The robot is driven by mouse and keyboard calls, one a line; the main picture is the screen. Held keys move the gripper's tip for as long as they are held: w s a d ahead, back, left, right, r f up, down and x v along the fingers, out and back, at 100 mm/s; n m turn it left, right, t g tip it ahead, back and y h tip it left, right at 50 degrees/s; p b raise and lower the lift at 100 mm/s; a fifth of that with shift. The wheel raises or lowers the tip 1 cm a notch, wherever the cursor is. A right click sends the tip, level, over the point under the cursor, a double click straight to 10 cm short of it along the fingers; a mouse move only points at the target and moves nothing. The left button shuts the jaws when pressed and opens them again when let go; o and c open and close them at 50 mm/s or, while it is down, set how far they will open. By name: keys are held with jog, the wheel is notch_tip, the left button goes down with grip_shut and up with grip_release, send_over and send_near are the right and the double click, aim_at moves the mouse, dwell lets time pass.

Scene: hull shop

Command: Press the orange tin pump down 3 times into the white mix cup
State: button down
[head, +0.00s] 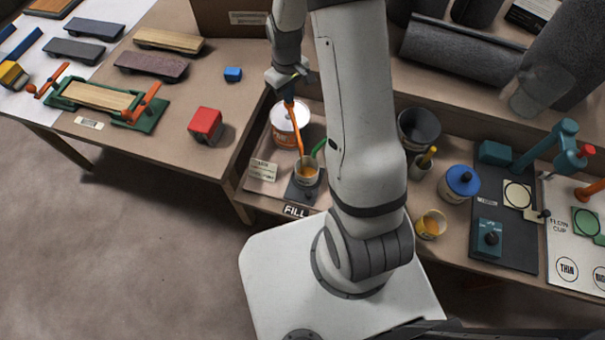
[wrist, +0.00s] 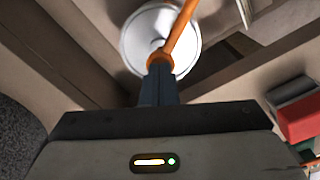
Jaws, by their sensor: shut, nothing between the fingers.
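The tin (head: 283,138) has a white top and an orange label. It stands on the bench, left of my arm, with the orange pump (head: 299,134) rising from its lid. The pump spout slants down toward the white mix cup (head: 307,179), which has orange paint in it and stands on a dark pad. My gripper (head: 289,99) is shut, pointing down at the pump head. In the wrist view the dark fingertips (wrist: 159,70) meet the orange pump head (wrist: 160,58); whether they press on it I cannot tell. The white lid (wrist: 135,40) shows around it.
A red block (head: 205,126) and a blue block (head: 233,74) sit on the left table. A dark bucket (head: 419,128), a blue-lidded tin (head: 459,184) and a yellow cup (head: 430,224) stand right of my arm. A teal stand (head: 545,146) is farther right.

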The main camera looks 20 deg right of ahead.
jog(key=shift+f+b, duration=0.3)
jog(key=shift+f, duration=0.2)
jog(key=shift+r, duration=0.2)
jog(key=shift+r+p, duration=1)
jog(key=shift+r, duration=0.3)
jog(key=shift+f, duration=0.2)
